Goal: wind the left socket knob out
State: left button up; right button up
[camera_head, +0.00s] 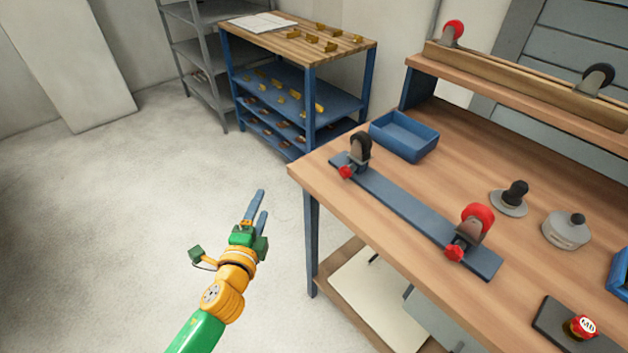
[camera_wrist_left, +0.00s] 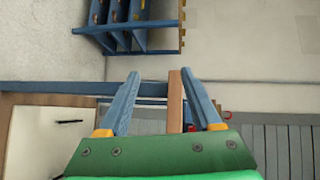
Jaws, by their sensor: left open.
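The left socket is on the far end of a blue bar (camera_head: 415,213) on the workbench; it holds a black wheel (camera_head: 361,147), and its red left socket knob (camera_head: 346,172) faces the bench's near side. The right socket at the bar's near end holds a red wheel (camera_head: 478,217) and has its own red knob (camera_head: 454,252). My left gripper (camera_head: 262,203) is open and empty, over the floor to the left of the bench and apart from the knob.
A blue bin (camera_head: 404,136) stands behind the bar's far end. The workbench edge (camera_head: 340,235) and its blue leg (camera_head: 312,245) are right of my gripper. A blue shelf cart (camera_head: 310,110) stands at the back. Open floor (camera_head: 140,190) lies to the left.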

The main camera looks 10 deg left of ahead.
pick_arm(q)
jog(key=w+d+r+m+t+h, duration=0.25)
jog(key=d+r+m+h, duration=0.3)
jog(key=m, duration=0.45)
jog(key=m+g+h, duration=0.5)
jog(key=m+h, duration=0.2)
jog(key=m, duration=0.8)
send_near(343, 173)
jog(key=shift+t+x, duration=0.25)
jog(key=shift+x, duration=0.65)
jog(key=x, duration=0.6)
jog(key=shift+w+d+f, duration=0.1)
jog(key=shift+w+d, duration=0.15)
grip_shut()
